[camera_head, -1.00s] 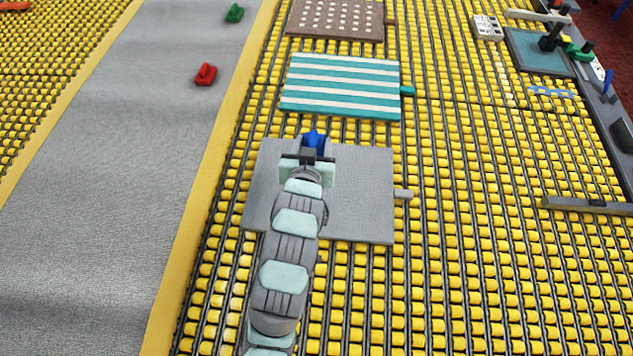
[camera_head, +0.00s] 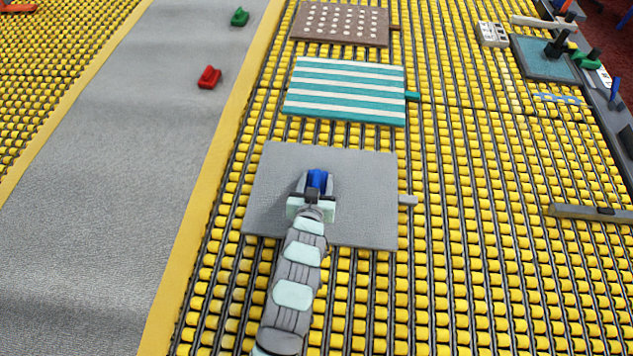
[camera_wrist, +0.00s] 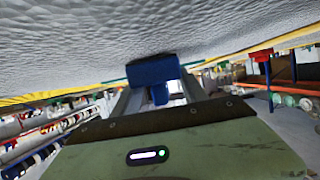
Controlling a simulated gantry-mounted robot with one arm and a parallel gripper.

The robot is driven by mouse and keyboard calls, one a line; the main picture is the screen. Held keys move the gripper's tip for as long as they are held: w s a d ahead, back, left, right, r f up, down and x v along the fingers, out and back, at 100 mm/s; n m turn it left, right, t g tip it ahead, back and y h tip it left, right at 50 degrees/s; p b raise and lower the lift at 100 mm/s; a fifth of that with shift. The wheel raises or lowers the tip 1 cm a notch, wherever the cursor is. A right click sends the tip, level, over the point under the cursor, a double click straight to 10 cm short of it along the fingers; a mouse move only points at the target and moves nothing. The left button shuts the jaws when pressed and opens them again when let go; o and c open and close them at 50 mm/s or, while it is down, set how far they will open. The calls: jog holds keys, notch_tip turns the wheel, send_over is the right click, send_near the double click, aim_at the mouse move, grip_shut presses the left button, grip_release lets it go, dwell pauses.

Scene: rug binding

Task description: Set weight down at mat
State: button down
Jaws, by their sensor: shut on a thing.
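The blue weight (camera_head: 317,179) is between the fingers of my gripper (camera_head: 316,186), which is shut on it. In the head view both are over the middle of the plain grey mat (camera_head: 365,200). The wrist view shows the blue weight (camera_wrist: 153,72) at the fingertips, close against a grey textured surface with a dark shadow beside it. I cannot tell whether the weight touches that surface. The fingers hide part of the weight.
A teal-and-white striped mat (camera_head: 345,90) and a brown dotted mat (camera_head: 340,22) lie beyond. Red (camera_head: 209,77) and green (camera_head: 240,16) weights sit on the grey strip (camera_head: 120,170) at left. The grey mat around my gripper is clear.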

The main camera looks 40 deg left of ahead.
jog(key=shift+w, duration=0.1)
jog(key=c, duration=0.6)
grip_release()
jog(key=shift+f, duration=0.15)
jog(key=shift+s+d+r, duration=0.2)
jog(key=shift+s+r, duration=0.15)
jog(key=p+v, duration=0.2)
jog(key=v, duration=0.9)
jog(key=shift+s+f+p, duration=0.1)
jog(key=shift+p, duration=0.25)
